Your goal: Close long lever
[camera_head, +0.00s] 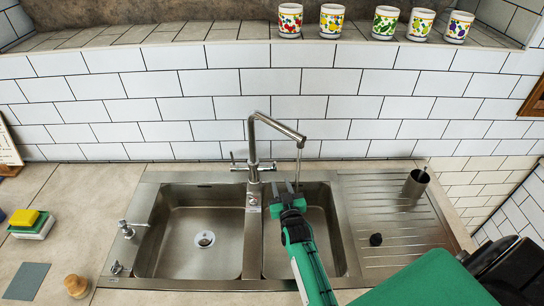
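The metal faucet (252,145) stands behind the double sink, its angled spout (280,128) pointing right. A thin stream of water (298,165) seems to fall from the spout tip. A small lever (233,158) sticks out on the left of the faucet body; another short part (271,166) shows on the right. I cannot tell for sure which is the long lever. My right gripper (282,187) is in front of the faucet, over the divider and right basin. Its two fingers are apart with nothing visible between them. My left gripper is not in view.
The sink has a left basin (185,255), a right basin (325,240) and a ribbed drainboard (395,220) with a metal cup (416,183). A soap dispenser (127,229), sponges (25,219) and a wooden brush (76,286) are left. Several patterned cups line the ledge above.

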